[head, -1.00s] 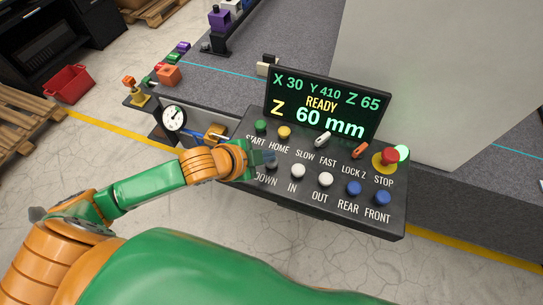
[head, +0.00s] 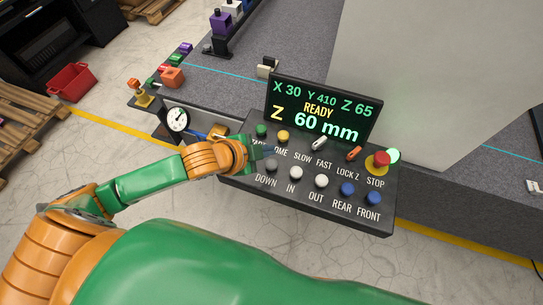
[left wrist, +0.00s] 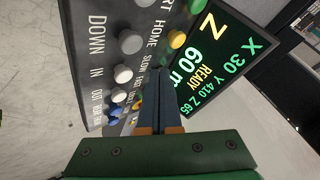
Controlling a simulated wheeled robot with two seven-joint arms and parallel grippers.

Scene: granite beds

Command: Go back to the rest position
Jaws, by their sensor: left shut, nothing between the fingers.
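The control panel (head: 330,208) carries several buttons and a lit screen (head: 322,107) reading READY and Z 60 mm. My left gripper (head: 268,151) is over the panel's left part, near the START and HOME labels. It partly covers those labels. The grey DOWN button (head: 271,165) shows just below it. In the left wrist view the blue-grey fingers (left wrist: 160,80) are shut together and empty, with the panel's buttons beyond them. Whether the fingertips touch the panel I cannot tell. My right gripper is not in view.
A dial gauge (head: 176,119) stands left of the panel, close to my left forearm. A red STOP button (head: 381,160) is at the panel's right. A pale block (head: 430,70) rises behind the screen. Bare floor (head: 110,90) lies to the left.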

